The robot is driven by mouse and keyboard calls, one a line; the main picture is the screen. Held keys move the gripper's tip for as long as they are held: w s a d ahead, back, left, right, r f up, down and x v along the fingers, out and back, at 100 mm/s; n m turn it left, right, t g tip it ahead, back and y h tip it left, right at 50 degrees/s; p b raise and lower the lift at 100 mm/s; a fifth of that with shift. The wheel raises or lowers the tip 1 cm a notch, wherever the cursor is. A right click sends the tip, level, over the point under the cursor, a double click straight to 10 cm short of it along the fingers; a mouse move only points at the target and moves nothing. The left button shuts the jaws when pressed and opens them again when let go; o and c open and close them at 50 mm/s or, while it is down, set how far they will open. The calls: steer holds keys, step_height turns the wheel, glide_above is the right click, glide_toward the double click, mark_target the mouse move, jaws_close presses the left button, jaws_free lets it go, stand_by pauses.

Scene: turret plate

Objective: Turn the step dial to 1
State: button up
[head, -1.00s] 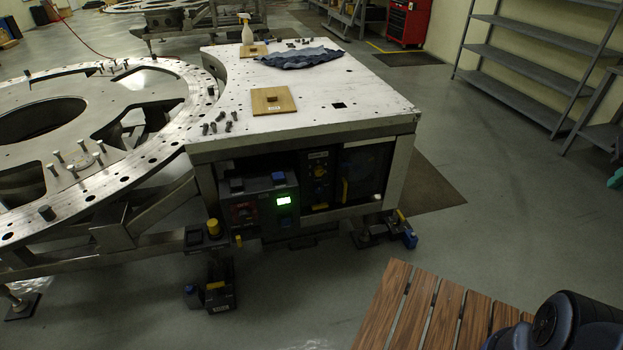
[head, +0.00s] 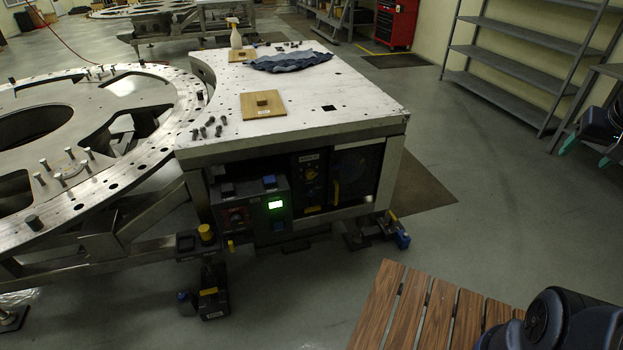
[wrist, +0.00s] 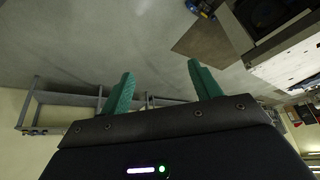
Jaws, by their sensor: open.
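Dials show on the control units under the white-topped bench (head: 360,105) in the head view. A red-ringed dial (head: 237,216) is on the left box, beside a lit green display (head: 275,205). Labels and settings are too small to read, so I cannot tell which is the step dial. My gripper (wrist: 162,85) has two teal fingers spread apart, open and empty, in the wrist view. In the head view its teal tip shows at the right edge, far from the controls.
A slatted wooden surface (head: 410,310) lies at the front right. Grey shelves (head: 520,75) stand at the back right. A large metal ring plate (head: 150,130) adjoins the bench on the left. The floor right of the bench is mostly clear, with a dark mat (head: 425,183).

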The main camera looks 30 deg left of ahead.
steer(key=w+a+f+m+t+y, duration=0.1)
steer(key=w+a+f, duration=0.1)
steer(key=w+a, duration=0.75)
steer(key=w+a+f+t+y, duration=0.15)
steer(key=w+a, duration=0.45)
steer(key=w, duration=0.6)
steer(key=w+a+f+m+y, duration=0.1)
steer(key=w+a+f, duration=0.25)
steer(key=a, duration=0.35)
steer(key=w+a+f+y, duration=0.2)
steer(key=w+a+f, duration=0.1)
steer(key=a+f, duration=0.3)
steer(key=w+a+f+m+y, duration=0.1)
steer(key=w+a+f, duration=0.25)
steer(key=a, duration=0.55)
steer(key=w+a+f+m+y, duration=0.1)
steer(key=a+f+m+y, duration=0.15)
steer(key=a+f, duration=0.7)
steer(key=m+t+y, duration=0.4)
steer(key=m+t, duration=0.1)
steer(key=m, duration=0.8)
glide_toward(311, 176)
steer(key=x, duration=0.9)
steer(key=shift+s, duration=0.1)
